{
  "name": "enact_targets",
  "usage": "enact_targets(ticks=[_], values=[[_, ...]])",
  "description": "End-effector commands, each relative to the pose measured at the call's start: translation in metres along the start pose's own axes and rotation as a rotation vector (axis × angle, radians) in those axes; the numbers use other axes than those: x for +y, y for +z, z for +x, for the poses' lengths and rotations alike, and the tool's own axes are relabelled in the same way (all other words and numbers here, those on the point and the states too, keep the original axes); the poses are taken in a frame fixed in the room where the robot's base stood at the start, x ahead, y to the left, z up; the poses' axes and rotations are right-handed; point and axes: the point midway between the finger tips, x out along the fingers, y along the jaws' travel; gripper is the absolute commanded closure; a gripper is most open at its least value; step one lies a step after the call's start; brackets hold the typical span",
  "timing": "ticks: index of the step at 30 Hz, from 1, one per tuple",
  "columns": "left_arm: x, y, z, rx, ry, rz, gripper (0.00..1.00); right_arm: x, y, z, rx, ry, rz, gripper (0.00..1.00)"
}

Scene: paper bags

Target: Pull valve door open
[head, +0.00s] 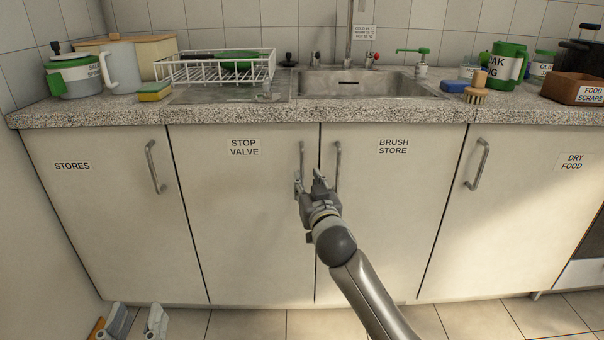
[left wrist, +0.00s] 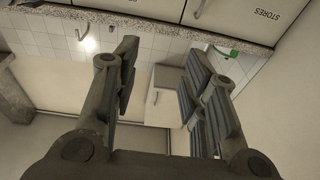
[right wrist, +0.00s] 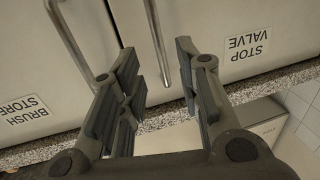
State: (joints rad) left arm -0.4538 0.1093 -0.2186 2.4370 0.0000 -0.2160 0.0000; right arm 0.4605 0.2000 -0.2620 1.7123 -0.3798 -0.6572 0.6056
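The stop valve door (head: 245,220) is a cream cabinet door labelled "STOP VALVE", and it sits flush with the doors beside it. Its metal bar handle (head: 302,158) stands upright near its right edge. My right gripper (head: 308,181) is at the lower part of this handle, fingers apart. In the right wrist view the handle (right wrist: 157,40) shows between the open fingers; whether they touch it I cannot tell. My left gripper (head: 138,320) is low at the left edge of the head view, partly cut off. In the left wrist view its fingers (left wrist: 161,60) are apart and empty.
The brush store door's handle (head: 338,165) is close to the right of my right gripper. The stores door (head: 110,220) and dry food door (head: 535,210) flank these. A speckled worktop (head: 330,112) overhangs above. The tiled floor (head: 235,324) in front is clear.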

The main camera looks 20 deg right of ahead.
Motion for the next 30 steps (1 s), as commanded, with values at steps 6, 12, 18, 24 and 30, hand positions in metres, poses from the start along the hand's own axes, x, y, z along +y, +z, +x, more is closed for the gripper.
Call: enact_targets(ticks=[6,12,18,24,30], values=[[0.004,-0.030,-0.001,0.177,0.010,-0.006,0.60,0.000,0.002,0.029,0.000,0.000,-0.001,0.68],[0.008,-0.057,-0.008,0.330,0.017,-0.012,0.60,0.000,0.002,0.051,-0.001,0.000,-0.001,0.68],[0.010,-0.075,-0.015,0.433,0.021,-0.016,0.60,0.000,0.001,0.066,-0.001,-0.001,-0.001,0.68],[0.010,-0.082,-0.018,0.474,0.023,-0.018,0.60,0.000,0.001,0.071,-0.002,-0.001,0.000,0.68],[0.010,-0.083,-0.018,0.476,0.023,-0.018,0.60,0.000,0.001,0.071,-0.002,-0.001,0.000,0.68]])
